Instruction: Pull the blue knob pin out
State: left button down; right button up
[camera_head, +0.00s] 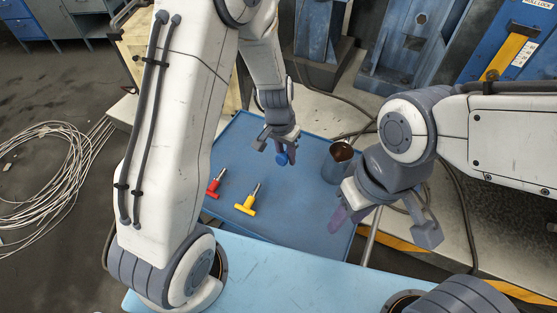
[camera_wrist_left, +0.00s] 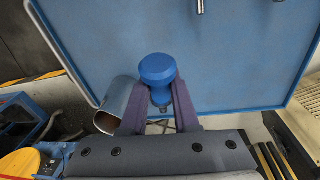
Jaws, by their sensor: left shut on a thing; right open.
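The blue knob pin (camera_head: 282,160) is between the fingers of my left gripper (camera_head: 286,152), above the blue tray (camera_head: 238,140) in the head view. In the left wrist view the round blue knob (camera_wrist_left: 157,69) sits between the purple fingers of my left gripper (camera_wrist_left: 160,104), which is shut on it. My right gripper (camera_head: 350,213) is open and empty, over the tray's right front part.
A red-handled pin (camera_head: 214,184) and a yellow-handled pin (camera_head: 246,205) lie on the tray's left. A grey metal cup (camera_head: 335,168) stands at the right, close to my right gripper; it also shows in the left wrist view (camera_wrist_left: 117,104). The tray's middle front is clear.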

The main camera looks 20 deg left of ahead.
aim_at(277, 179)
pick_arm(q)
jog(key=a+f+y, duration=0.1)
jog(key=f, duration=0.1)
jog(key=w+f+g+y, duration=0.1)
jog(key=f, duration=0.1)
jog(key=a+f+b, duration=0.1)
jog(key=f, duration=0.1)
jog(key=shift+w+a+n+y, duration=0.3)
jog(key=shift+w+a+y, duration=0.05)
jog(key=shift+y, duration=0.05)
jog(key=shift+f+b, duration=2.6)
jog(key=shift+f, duration=0.6)
jog(key=c, duration=0.6)
grip_release()
jog(key=r, duration=0.3)
jog(key=d+r, duration=0.1)
jog(key=r, duration=0.6)
jog(key=shift+w+d+r+b, duration=0.2)
jog(key=shift+w+b, duration=0.05)
jog(key=shift+b, duration=0.15)
